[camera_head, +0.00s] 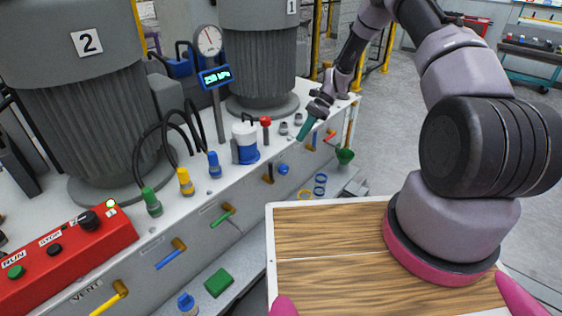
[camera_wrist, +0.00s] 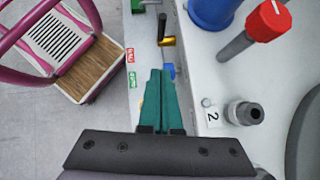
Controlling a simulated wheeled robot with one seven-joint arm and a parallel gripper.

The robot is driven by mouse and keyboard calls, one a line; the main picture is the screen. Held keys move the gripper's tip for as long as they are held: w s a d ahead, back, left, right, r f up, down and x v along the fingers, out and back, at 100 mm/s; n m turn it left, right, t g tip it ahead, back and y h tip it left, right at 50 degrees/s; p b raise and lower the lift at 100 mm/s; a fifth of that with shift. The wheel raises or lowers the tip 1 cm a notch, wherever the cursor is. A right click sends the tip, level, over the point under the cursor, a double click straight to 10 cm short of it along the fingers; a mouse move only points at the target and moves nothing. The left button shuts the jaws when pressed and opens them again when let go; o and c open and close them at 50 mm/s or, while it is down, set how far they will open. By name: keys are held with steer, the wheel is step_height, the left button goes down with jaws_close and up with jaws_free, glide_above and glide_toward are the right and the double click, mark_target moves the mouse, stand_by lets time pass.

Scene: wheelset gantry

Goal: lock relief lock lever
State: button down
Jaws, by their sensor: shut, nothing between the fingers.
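My gripper (camera_head: 302,137) is shut and empty, its teal fingers pointing down at the right end of the bench's front face. In the wrist view the closed fingers (camera_wrist: 163,76) lie over the bench edge, close to a small blue part (camera_wrist: 169,71). A black-handled lever with a brass hub (camera_head: 268,179) is on the front face to the left of my gripper; it also shows in the wrist view (camera_wrist: 162,28). A brass piece (camera_head: 311,137) and a red part (camera_head: 330,137) sit close to the gripper. I cannot tell which one is the relief lock lever.
The white bench (camera_head: 225,180) carries a blue-and-white pump (camera_head: 246,142), a red-capped post (camera_head: 265,122) and a gauge (camera_head: 208,41). More levers, blue (camera_head: 170,258) and green (camera_head: 222,216), line its front. Open floor lies beyond.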

stand_by(0.3)
steer(key=s+a+r+x, duration=0.1)
steer(key=r+x, duration=0.1)
steer(key=x, duration=1)
steer(key=shift+s+a+f, duration=0.25)
steer(key=shift+a+f, duration=0.1)
steer(key=shift+a, duration=0.2)
